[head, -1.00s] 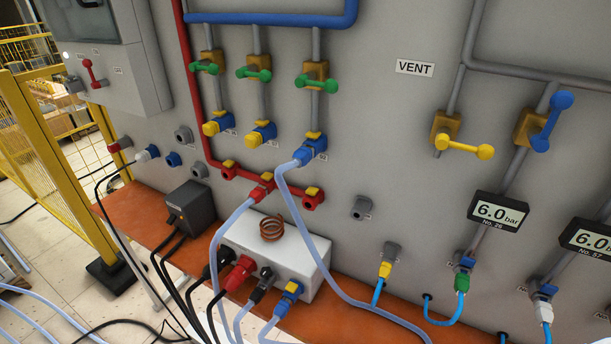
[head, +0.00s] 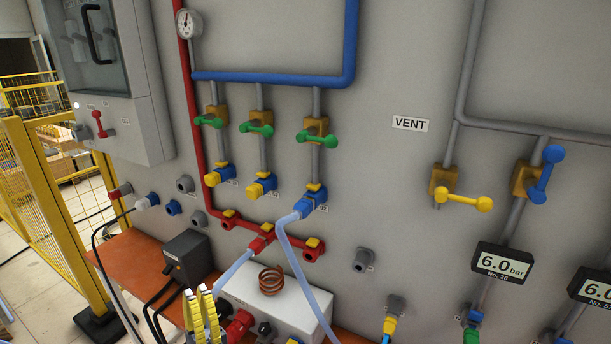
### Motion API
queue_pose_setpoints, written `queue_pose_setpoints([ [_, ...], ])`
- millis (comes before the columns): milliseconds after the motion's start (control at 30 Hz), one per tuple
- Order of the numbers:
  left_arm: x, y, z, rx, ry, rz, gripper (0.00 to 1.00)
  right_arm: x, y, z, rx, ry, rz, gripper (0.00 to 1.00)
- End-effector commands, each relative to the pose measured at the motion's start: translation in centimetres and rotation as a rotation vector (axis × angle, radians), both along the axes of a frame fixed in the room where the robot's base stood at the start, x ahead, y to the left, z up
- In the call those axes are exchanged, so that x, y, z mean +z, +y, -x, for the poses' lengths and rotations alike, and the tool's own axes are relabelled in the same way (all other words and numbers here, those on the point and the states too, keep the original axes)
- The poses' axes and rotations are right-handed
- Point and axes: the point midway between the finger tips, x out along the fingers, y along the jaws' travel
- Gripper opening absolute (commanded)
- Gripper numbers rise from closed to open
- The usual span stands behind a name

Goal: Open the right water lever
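Three green-handled levers hang in a row on vertical pipes below a blue pipe (head: 270,78). The right water lever (head: 317,138) is the rightmost; its handle lies roughly horizontal across its brass valve body (head: 316,125). The middle green lever (head: 257,129) and left green lever (head: 209,121) lie much the same way. Below the right lever, a blue coupling (head: 310,203) carries a pale hose (head: 290,246). My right gripper (head: 196,290) shows its yellow fingers at the bottom edge, slightly apart and empty, well below and left of that lever. My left gripper is out of view.
A white box with a copper coil (head: 271,281) stands on an orange ledge (head: 130,255). A red pipe with outlets (head: 262,240) runs between the levers and the box. Yellow lever (head: 464,201) and blue lever (head: 545,174) are at right. The panel around the VENT label (head: 410,123) is clear.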

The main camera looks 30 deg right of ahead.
Motion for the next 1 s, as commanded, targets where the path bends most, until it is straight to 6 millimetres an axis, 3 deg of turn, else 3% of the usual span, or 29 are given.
queue_pose_setpoints([
  [200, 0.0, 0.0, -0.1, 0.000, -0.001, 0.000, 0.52, 6.5, -6.3, 1.7, 0.059, -0.272, -0.275, 0.00],
  [400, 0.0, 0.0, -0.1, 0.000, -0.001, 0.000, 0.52, 11.7, -9.4, 3.1, 0.282, -0.501, -0.556, 0.00],
  [600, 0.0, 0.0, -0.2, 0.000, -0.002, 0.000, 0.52, 13.6, -10.8, 3.7, 0.400, -0.614, -0.678, 0.00],
  [1000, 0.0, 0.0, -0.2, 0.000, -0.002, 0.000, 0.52, 13.8, -10.9, 3.7, 0.421, -0.632, -0.697, 0.00],
])
